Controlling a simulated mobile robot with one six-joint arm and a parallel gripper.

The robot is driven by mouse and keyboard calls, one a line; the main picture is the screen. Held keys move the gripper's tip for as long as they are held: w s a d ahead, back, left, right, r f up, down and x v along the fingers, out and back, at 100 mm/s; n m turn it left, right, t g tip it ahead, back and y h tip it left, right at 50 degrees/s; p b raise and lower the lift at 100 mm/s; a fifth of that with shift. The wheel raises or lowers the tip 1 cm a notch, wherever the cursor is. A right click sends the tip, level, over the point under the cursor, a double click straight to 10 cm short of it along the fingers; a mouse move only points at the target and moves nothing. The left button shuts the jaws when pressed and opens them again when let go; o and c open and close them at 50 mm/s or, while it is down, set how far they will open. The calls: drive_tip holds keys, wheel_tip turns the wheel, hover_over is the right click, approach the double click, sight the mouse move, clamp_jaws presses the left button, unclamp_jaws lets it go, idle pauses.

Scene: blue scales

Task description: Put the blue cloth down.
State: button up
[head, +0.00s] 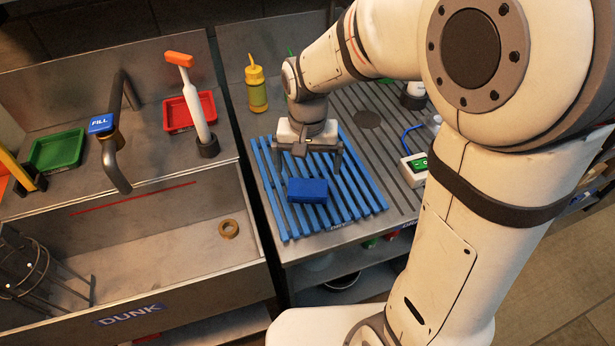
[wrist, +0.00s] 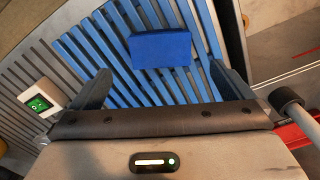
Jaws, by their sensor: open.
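The blue cloth (head: 307,190) is a folded dark blue block lying on the blue slatted rack (head: 365,194). In the wrist view the cloth (wrist: 160,50) lies flat on the slats, beyond my fingertips and between their lines. My gripper (head: 306,168) is open and empty above the rack, just behind the cloth in the head view. Its two fingers also show spread apart in the wrist view (wrist: 162,88). I see no contact between the fingers and the cloth.
Left of the rack is a sink basin marked DUNK (head: 150,255) with a tap marked FILL (head: 110,150). A yellow bottle (head: 256,90) stands behind the rack. Slats around the cloth are bare.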

drive_tip(key=s+d+r+t, duration=0.1)
drive_tip(key=s+d+r, duration=0.2)
drive_tip(key=s+d, duration=0.3)
drive_tip(key=s+d+r+n+t, duration=0.1)
drive_tip(key=s+d+r+t, duration=0.1)
drive_tip(key=s+d+r, duration=0.2)
drive_tip(key=shift+s+d+r, duration=0.25)
drive_tip(key=shift+s+d, duration=0.8)
drive_tip(key=shift+d, duration=0.15)
idle(0.3)
